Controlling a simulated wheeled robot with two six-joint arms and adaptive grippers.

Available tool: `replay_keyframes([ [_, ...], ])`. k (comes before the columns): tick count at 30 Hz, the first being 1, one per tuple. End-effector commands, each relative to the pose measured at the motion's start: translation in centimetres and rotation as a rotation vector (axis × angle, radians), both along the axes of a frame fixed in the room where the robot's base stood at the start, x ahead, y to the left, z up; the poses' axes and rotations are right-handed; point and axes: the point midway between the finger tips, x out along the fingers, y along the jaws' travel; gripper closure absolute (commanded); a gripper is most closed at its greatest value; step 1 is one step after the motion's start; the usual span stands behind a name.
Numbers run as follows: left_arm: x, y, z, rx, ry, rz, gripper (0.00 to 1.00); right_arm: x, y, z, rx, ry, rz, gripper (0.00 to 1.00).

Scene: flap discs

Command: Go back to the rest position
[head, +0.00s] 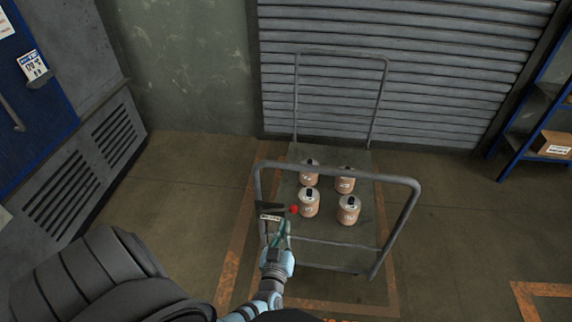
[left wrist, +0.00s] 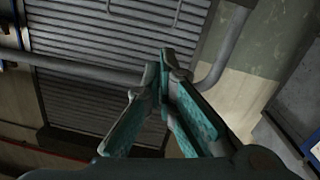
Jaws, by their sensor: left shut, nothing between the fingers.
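My left gripper (head: 283,230) is at the near left part of the cart's near handle frame in the head view. In the left wrist view its two teal fingers (left wrist: 163,62) come together at the tips, with nothing between them. The grey cart (head: 360,258) stands on the floor ahead. Several tan canisters with pale lids and dark tops stand on its deck, among them the near right one (head: 348,210) and the near left one (head: 309,203). My right gripper is in neither view.
A small red thing (head: 294,209) and a dark piece with a pale label (head: 270,213) show beside the gripper. A roller shutter (head: 430,75) stands behind the cart. A blue shelf with a box (head: 552,145) is at right, a blue cabinet (head: 60,85) at left. Floor right of the cart is clear.

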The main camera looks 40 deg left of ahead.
Motion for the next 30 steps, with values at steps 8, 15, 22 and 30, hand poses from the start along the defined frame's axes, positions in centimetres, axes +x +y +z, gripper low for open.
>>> replay_keyframes([
  [8,0.0,0.0,0.0,0.000,-0.001,0.000,1.00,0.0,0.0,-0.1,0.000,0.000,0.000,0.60],
  [15,0.1,-0.1,-0.3,-0.015,0.003,-0.006,1.00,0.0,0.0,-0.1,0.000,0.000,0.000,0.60],
  [22,-2.9,-6.5,-11.2,-0.119,0.435,-0.317,1.00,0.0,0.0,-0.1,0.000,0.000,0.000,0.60],
  [30,-26.9,-7.5,-25.2,-0.121,1.279,-0.526,1.00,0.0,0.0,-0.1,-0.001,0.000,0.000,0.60],
])
